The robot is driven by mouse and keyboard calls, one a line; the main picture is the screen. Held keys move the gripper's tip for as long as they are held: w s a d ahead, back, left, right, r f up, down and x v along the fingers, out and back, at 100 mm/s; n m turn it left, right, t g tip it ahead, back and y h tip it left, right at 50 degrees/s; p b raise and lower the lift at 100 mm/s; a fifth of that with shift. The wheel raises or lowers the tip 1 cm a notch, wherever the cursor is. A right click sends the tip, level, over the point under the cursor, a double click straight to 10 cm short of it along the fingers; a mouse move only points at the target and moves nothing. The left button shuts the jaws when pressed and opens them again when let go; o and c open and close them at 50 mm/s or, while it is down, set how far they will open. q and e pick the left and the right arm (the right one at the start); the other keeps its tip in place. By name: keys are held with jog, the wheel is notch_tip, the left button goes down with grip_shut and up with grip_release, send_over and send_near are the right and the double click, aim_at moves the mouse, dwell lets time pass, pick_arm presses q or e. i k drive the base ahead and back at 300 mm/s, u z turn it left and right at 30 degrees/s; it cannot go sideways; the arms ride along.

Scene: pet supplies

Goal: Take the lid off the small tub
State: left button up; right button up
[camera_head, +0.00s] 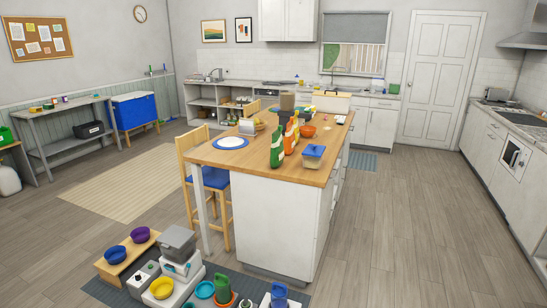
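A small tub (312,162) with a blue lid (314,151) stands near the front right corner of the wooden island top. The lid appears to sit on the tub. A grey lidded container (177,242) rests on a stack of white boxes on the floor mat at lower left; I cannot tell which of the two the task calls the small tub. Neither of my grippers shows in this view.
The island (275,222) fills the middle, with several green and orange bottles (277,150) left of the blue-lidded tub and an orange bowl (308,131) behind it. Coloured bowls crowd the floor mat (110,294). Floor at right (430,220) is clear.

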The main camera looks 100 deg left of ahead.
aim_at(312, 149)
jog(key=u, duration=2.2)
jog(key=i, duration=4.7)
jog(key=u, duration=2.85)
